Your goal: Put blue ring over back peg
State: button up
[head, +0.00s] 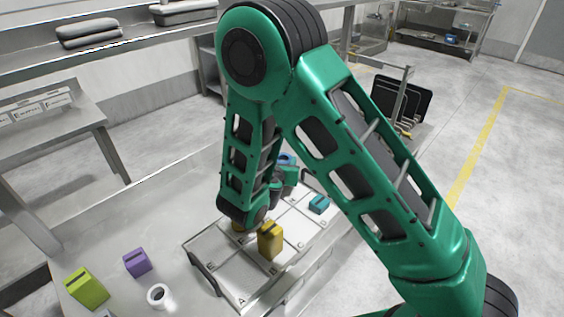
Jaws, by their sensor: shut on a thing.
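My gripper (289,171) is beyond the wrist, over the far part of a pale lettered board (232,272), and mostly hidden by my arm. A small blue thing, seemingly the blue ring (287,158), shows at its far end. The gripper appears shut on it, but the fingers are not clear. I cannot make out the back peg; my arm covers much of the board's back. Whether the ring touches anything is hidden.
On the board are a yellow block (270,241) and a teal block (319,204); another yellow piece (238,226) is partly hidden. A lime block (87,287), purple block (137,262) and white hollow cylinder (158,296) stand left. The metal table (170,215) is clear behind them.

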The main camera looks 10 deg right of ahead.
jog(key=o, duration=0.6)
jog(key=shift+f, duration=0.1)
jog(key=o, duration=0.4)
jog(key=shift+o, duration=0.2)
